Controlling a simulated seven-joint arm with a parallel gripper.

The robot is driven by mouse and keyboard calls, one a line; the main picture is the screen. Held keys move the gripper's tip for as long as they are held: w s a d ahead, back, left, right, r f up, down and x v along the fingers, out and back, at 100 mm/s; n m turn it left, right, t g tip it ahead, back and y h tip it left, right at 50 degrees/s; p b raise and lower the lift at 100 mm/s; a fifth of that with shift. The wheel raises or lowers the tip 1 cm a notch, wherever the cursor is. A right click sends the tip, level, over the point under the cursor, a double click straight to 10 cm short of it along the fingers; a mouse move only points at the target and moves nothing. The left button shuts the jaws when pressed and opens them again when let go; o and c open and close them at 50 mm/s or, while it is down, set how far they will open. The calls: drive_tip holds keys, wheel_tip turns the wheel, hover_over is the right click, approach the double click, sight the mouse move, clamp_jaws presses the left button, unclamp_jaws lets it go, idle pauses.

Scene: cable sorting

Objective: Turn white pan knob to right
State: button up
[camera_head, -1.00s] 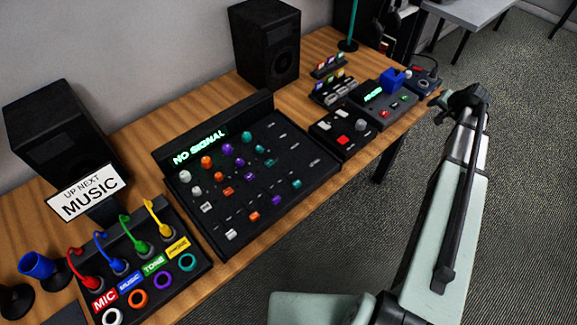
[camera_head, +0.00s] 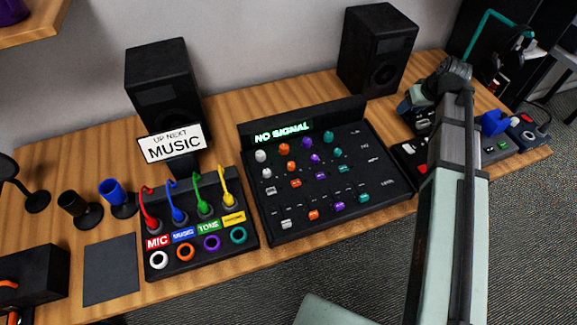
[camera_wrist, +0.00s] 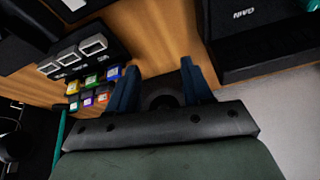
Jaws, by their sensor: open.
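The black mixer panel (camera_head: 350,200) with the lit "NO SIGNAL" display (camera_head: 283,133) stands mid-table. Its left column has two white knobs, an upper one (camera_head: 261,156) and a lower one (camera_head: 266,173); their labels are too small to read, so I cannot tell which is pan. My gripper (camera_wrist: 160,75) shows in the wrist view with blue fingers apart and nothing between them. In the head view the arm's end is at the back right, beyond the mixer, and the fingers are mostly hidden. The mixer knobs are not recognisable in the wrist view.
A patch panel (camera_head: 205,265) with coloured cables sits left of the mixer. Speakers (camera_head: 168,85) (camera_head: 378,50) stand behind. A device with a blue block (camera_head: 494,122) is at right, near my arm. In the wrist view, coloured buttons (camera_wrist: 93,88) lie left of my fingers.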

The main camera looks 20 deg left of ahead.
drive_tip(key=s+a+r+n+g, duration=0.1)
drive_tip(key=s+a+n, duration=0.4)
drive_tip(key=a, duration=0.5)
wheel_tip(320, 180, up, 4)
drive_tip(key=n+g+h, duration=0.2)
drive_tip(key=n+h, duration=0.1)
drive_tip(key=n, duration=0.8)
hover_over(267, 171)
drive_tip(key=shift+m, duration=0.3)
drive_tip(key=shift+f, duration=6.65)
clamp_jaws()
